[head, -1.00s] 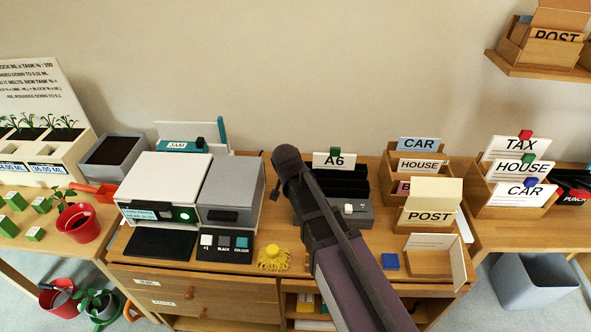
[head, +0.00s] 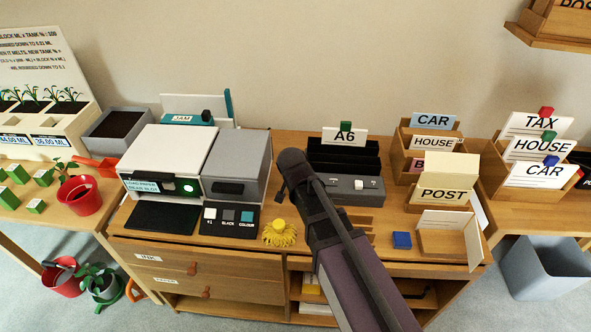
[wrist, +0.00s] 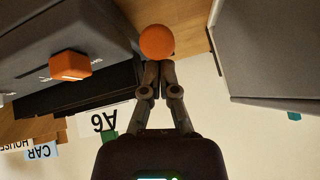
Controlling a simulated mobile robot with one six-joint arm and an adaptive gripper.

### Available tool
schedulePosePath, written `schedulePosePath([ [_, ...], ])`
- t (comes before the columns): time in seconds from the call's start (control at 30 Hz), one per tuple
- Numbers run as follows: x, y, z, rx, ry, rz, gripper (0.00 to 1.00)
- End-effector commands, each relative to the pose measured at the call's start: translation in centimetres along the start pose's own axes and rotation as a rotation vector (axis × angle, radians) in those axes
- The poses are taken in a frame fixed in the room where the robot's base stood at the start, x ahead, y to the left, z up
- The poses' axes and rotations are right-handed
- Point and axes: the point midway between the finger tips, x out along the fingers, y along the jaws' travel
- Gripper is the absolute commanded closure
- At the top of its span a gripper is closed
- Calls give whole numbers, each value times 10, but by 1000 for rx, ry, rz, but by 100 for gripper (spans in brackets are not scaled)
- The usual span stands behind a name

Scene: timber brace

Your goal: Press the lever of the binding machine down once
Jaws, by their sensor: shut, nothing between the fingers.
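In the wrist view, my gripper (wrist: 152,66) is shut and empty. Its fingertips are right by a round orange knob (wrist: 157,41); I cannot tell whether they touch it. Beside it is a grey machine (wrist: 75,30) with an orange block (wrist: 70,65) on its face. In the head view, the likely same grey machine (head: 345,190) stands in front of black slots with an A6 card (head: 345,136). My arm and gripper (head: 283,190) reach to its left side and hide the knob there. I cannot tell for sure that this is the binding machine or that the knob is its lever.
A white and grey printer (head: 240,155) stands left of my gripper, with a narrow gap between. A yellow tufted thing (head: 279,234) lies on the desk in front. Card boxes, including POST (head: 440,190), and a blue block (head: 402,240) are to the right.

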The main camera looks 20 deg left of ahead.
Motion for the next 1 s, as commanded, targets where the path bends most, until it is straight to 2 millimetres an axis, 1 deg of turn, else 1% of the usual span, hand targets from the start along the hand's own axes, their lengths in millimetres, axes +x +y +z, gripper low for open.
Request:
schedulePosePath([
  [0.03,2,2,5,1,-10,4,100],
  [0.1,2,3,6,2,-12,6,100],
  [0.63,1,5,8,3,-15,5,100],
  [0.87,-4,4,2,3,-13,4,100],
  [1.0,-10,4,-5,4,-9,3,100],
])
